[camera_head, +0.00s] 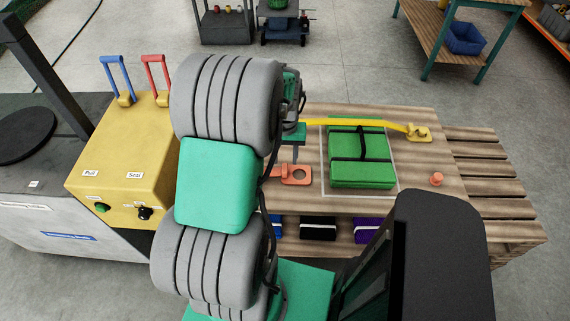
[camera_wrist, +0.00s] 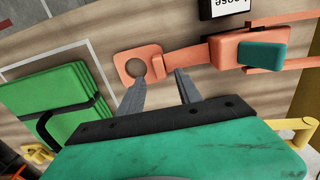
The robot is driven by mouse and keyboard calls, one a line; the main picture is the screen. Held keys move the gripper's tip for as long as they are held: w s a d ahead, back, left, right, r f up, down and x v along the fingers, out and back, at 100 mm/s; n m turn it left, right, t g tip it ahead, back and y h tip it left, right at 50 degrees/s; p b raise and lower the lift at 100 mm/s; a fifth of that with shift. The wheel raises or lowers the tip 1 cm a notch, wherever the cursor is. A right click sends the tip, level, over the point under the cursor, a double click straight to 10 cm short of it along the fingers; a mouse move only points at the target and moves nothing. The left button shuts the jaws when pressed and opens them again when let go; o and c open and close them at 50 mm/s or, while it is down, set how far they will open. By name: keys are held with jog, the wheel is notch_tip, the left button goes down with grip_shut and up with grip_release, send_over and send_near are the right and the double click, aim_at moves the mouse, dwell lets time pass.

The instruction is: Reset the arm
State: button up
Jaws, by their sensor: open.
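My gripper (camera_head: 297,152) is over the wooden bench (camera_head: 455,185), and my green and grey arm links fill the middle of the head view. In the wrist view my gripper (camera_wrist: 160,86) has its two grey fingers spread apart with nothing between them. The fingertips point toward an orange plate with a round hole (camera_wrist: 128,60), which lies on the bench and also shows in the head view (camera_head: 275,171).
A green folded bundle with black straps (camera_head: 362,175) lies right of my gripper. An orange knob (camera_head: 436,179) stands at right. A yellow control box (camera_head: 120,160) with blue and red levers stands left.

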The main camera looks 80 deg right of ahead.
notch_tip(320, 180, up, 3)
jog(key=shift+r, duration=0.2)
jog(key=shift+m+y, duration=0.5)
jog(key=a+f, duration=0.1)
jog(key=a, duration=0.1)
jog(key=a+f, duration=0.1)
jog(key=a, duration=0.1)
jog(key=shift+s+f, duration=0.15)
jog(key=shift+f, duration=0.05)
jog(key=w+a+r+n+t, duration=0.1)
jog(key=w+a+r+n, duration=0.3)
jog(key=w+a, duration=0.4)
jog(key=w+a+r+n+t, duration=0.1)
jog(key=w+a+r+n, duration=0.4)
jog(key=a, duration=1.2)
jog(key=w+a+r+n+t+h, duration=0.1)
jog(key=w+a+r+n, duration=0.4)
jog(key=w+a, duration=0.7)
jog(key=n, duration=0.2)
jog(key=shift+w+a+r+n+t, duration=0.2)
jog(key=shift+w+n+t, duration=0.1)
jog(key=shift+w, duration=0.1)
